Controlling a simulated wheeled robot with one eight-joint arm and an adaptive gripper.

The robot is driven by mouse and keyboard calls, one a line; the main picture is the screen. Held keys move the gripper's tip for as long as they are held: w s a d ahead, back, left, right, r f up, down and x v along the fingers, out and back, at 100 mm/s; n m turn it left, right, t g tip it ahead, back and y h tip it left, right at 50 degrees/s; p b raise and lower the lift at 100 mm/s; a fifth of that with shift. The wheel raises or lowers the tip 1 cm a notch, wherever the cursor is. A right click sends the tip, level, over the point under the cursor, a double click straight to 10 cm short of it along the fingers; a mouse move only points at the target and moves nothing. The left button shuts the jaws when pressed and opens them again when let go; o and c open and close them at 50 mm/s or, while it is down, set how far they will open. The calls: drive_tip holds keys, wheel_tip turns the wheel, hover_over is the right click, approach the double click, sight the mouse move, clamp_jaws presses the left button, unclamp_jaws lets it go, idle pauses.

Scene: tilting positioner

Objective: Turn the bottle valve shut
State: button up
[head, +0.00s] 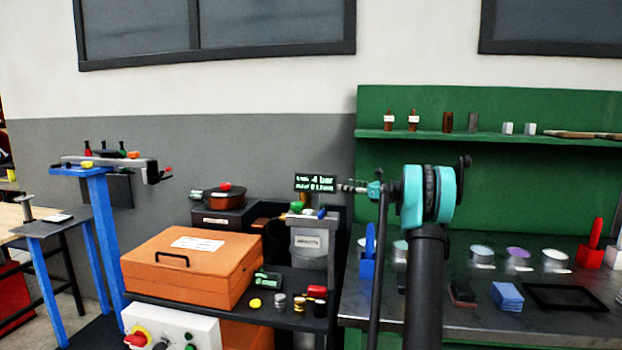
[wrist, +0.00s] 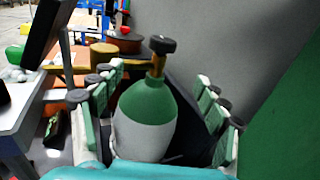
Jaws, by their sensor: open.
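The gas bottle has a green shoulder and pale body. In the head view the knob is hidden or too small to tell. My gripper (wrist: 160,84) is open, its fingers apart to the left and right of the bottle in the picture, with nothing held. It also shows in the head view (head: 348,187), right of the display.
A small display (head: 315,183) reading 4 bar stands close by the bottle. An orange box (head: 190,265) sits left on the dark bench. The green-backed workbench (head: 480,190) with cups and blocks lies right. The grey wall is close behind the bottle.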

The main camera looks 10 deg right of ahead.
drive_tip(key=x, duration=1.8)
drive_tip(key=shift+w+d, duration=0.2)
drive_tip(key=c, duration=1.2)
drive_tip(key=shift+o, duration=0.2)
drive_tip(key=m+t+h, duration=0.2)
drive_tip(key=h, duration=0.1)
drive_tip(key=shift+a+r+m+t, duration=0.1)
drive_tip(key=shift+m+t, duration=0.2)
drive_tip(key=shift+t, duration=0.1)
drive_tip(key=shift+m+h, duration=0.3)
drive_tip(key=shift+h, duration=0.1)
drive_tip(key=o, duration=1.2)
drive_tip(key=shift+c, duration=0.2)
